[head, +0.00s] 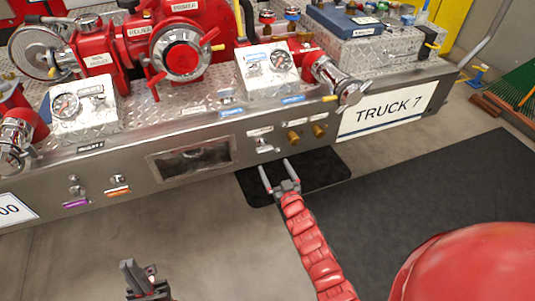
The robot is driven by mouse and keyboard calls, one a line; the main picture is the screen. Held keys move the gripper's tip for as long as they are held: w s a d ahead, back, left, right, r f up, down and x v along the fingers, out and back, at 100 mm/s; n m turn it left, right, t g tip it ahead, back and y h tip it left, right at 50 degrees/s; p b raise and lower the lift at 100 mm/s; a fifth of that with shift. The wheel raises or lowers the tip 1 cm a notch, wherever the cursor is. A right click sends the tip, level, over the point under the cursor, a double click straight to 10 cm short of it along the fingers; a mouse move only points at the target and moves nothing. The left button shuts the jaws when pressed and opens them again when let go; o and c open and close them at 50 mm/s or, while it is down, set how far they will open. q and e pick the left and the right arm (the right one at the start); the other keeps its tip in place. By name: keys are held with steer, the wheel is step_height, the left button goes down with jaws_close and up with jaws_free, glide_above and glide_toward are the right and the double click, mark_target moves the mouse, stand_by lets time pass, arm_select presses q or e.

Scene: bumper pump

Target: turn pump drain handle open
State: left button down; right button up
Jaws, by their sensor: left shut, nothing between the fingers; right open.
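Small drain-type controls sit on the front face of the metal bumper (215,127). A chrome handle (264,146) is under a white label. Two more small knobs are at the left, one above a purple tag (77,203) and one above an orange tag (117,193). The labels are too small to read, so I cannot tell which is the pump drain. My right gripper (278,175) is open and empty, just in front of and below the chrome handle, apparently not touching it. My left gripper (132,268) is shut and empty, low in front of the bumper.
Brass fittings (293,138) sit right of the chrome handle. A rectangular opening (190,160) is to its left. Gauge boxes (268,65) and a red pump monitor (180,50) stand on top. A "TRUCK 7" sign (387,109) is at right.

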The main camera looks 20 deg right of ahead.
mark_target(266, 151)
steer(key=w, duration=0.8)
steer(key=shift+a, duration=0.2)
steer(key=shift+c, duration=0.2)
